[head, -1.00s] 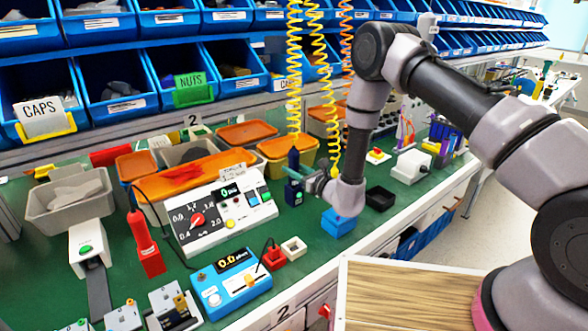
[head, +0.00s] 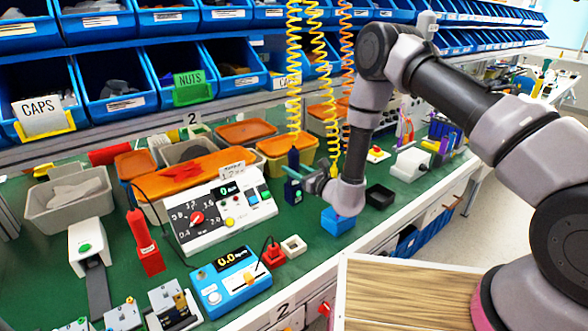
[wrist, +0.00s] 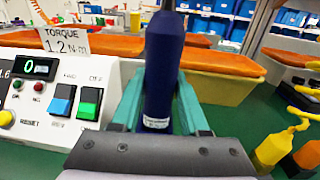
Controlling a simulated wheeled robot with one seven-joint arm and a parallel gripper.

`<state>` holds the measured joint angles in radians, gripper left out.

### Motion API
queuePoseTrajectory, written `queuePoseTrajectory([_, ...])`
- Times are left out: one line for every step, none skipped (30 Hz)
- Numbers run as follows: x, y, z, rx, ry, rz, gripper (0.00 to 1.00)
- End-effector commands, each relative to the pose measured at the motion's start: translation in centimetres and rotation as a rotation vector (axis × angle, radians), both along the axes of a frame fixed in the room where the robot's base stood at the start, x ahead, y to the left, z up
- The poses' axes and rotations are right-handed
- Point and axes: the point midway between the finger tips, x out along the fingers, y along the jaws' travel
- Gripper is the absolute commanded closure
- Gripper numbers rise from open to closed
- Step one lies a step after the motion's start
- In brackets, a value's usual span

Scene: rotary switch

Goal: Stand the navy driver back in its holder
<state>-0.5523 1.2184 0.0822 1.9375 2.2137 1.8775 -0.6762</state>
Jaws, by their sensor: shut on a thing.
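The navy driver (head: 293,158) stands upright at the centre of the head view, above the green bench. My gripper (head: 303,185) reaches it from the right and is shut on it. In the wrist view the navy driver (wrist: 165,65) rises between the teal fingers (wrist: 160,115), with a small white label low on it. A dark navy block (head: 293,193), which looks like its holder, shows directly below the driver in the head view. The fingers partly cover this area, so I cannot tell whether the driver is seated. The driver's lower end is hidden in the wrist view.
A white control box (head: 222,215) with a red dial stands just left of the driver. An orange bin (head: 287,150) is behind. A blue block (head: 338,221) and black tray (head: 379,196) lie to the right. A red driver (head: 139,230) stands in a red holder (head: 152,262) at left.

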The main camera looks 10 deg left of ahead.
Motion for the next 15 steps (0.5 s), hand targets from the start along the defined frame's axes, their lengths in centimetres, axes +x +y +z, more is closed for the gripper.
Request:
queuePoseTrajectory([0.04,0.02,0.08,0.002,-0.001,0.000,1.00])
queuePoseTrajectory([0.04,0.02,0.07,0.002,-0.001,0.000,1.00])
queuePoseTrajectory([0.04,0.02,0.05,0.002,-0.001,0.000,1.00])
queuePoseTrajectory([0.05,0.01,0.03,0.002,-0.001,0.000,1.00])
queuePoseTrajectory([0.05,0.01,0.01,0.002,-0.001,0.000,1.00])
queuePoseTrajectory([0.04,0.02,-0.03,0.002,-0.001,0.000,1.00])
queuePoseTrajectory([0.04,0.02,-0.07,0.002,-0.001,0.000,1.00])
queuePoseTrajectory([0.04,0.02,-0.10,0.002,0.000,0.000,1.00])
queuePoseTrajectory([0.04,0.02,-0.15,0.002,0.000,0.000,1.00])
queuePoseTrajectory([0.04,0.02,-0.18,0.002,0.000,0.000,1.00])
queuePoseTrajectory([0.04,0.02,-0.22,0.002,0.000,0.000,1.00])
queuePoseTrajectory([0.04,0.02,-0.26,0.002,0.000,0.000,1.00])
queuePoseTrajectory([0.04,0.02,-0.30,0.002,0.000,0.000,1.00])
queuePoseTrajectory([0.05,0.02,-0.33,0.002,-0.001,0.000,1.00])
queuePoseTrajectory([0.05,0.02,-0.37,0.002,-0.001,0.000,1.00])
